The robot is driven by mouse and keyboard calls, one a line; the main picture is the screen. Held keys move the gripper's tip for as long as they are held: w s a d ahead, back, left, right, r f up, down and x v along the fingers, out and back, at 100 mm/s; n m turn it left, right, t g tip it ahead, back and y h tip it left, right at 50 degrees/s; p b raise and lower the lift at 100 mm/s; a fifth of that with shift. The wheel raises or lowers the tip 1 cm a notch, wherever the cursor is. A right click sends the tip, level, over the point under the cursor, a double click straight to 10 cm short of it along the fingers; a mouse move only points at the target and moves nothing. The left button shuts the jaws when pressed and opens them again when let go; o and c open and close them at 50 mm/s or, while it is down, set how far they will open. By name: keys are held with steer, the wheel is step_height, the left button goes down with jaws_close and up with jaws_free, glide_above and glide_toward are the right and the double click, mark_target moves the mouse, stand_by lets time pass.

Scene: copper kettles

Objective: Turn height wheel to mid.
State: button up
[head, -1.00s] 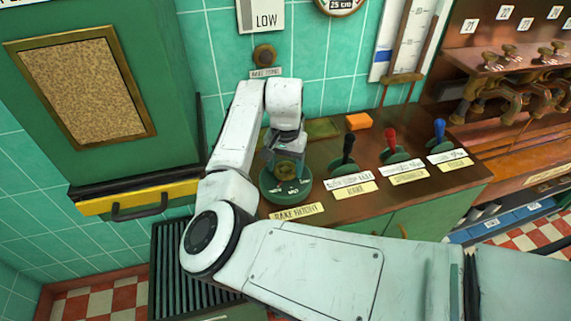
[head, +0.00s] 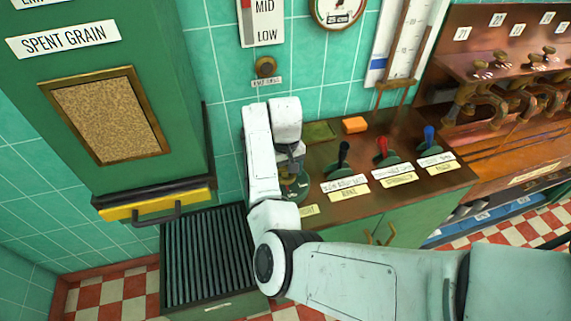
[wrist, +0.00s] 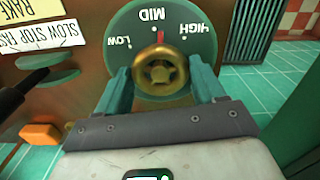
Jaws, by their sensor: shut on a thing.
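The height wheel is a brass handwheel (wrist: 160,72) in front of a round green dial (wrist: 133,45) marked LOW, MID and HIGH. My gripper (wrist: 160,78) is shut on the brass wheel, with one teal finger on each side. In the head view my gripper (head: 291,168) reaches down to the dial (head: 302,190) at the left end of the wooden counter, and my arm hides most of the wheel there. A wall sign (head: 262,20) shows MID above LOW, with a red strip at its left.
Black (head: 343,158), red (head: 382,150) and blue (head: 430,138) levers stand right of the dial. An orange block (head: 354,125) lies behind them. A green SPENT GRAIN cabinet (head: 165,60) and a slatted grate (head: 205,258) are at the left.

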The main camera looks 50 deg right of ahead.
mark_target(286, 174)
steer(key=shift+r+n+p, duration=0.1)
steer(key=shift+n+p, duration=0.3)
steer(key=shift+n, duration=0.4)
steer(key=shift+w, duration=0.1)
steer(key=o, duration=1)
steer(key=shift+o, duration=0.2)
step_height(286, 174, up, 11)
steer(key=b, duration=0.1)
steer(key=shift+f, duration=0.25)
